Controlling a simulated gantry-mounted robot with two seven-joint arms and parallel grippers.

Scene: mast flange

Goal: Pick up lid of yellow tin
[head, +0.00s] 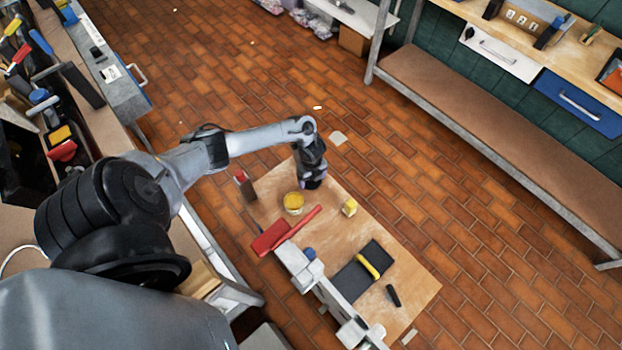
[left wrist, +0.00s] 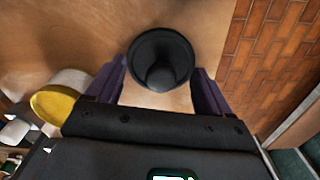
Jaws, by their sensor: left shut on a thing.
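The yellow tin (head: 293,203) stands upright on the wooden board, with a pale side and a round yellow top. It also shows at the left edge of the left wrist view (left wrist: 57,104). My left gripper (head: 312,178) is just beyond the tin, to its upper right, and apart from it. Its purple fingers (left wrist: 161,75) are shut on a black round lid-like piece (left wrist: 160,50) with a knob in its middle. I cannot tell whether this piece touches the board. My right gripper is not in view.
The wooden board (head: 345,225) also carries a red-handled tool (head: 272,238), a small yellow block (head: 349,207), a dark mat (head: 350,280) with a yellow-handled item (head: 368,264), and a black piece (head: 393,295). A dark red box (head: 245,185) stands left of the tin.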

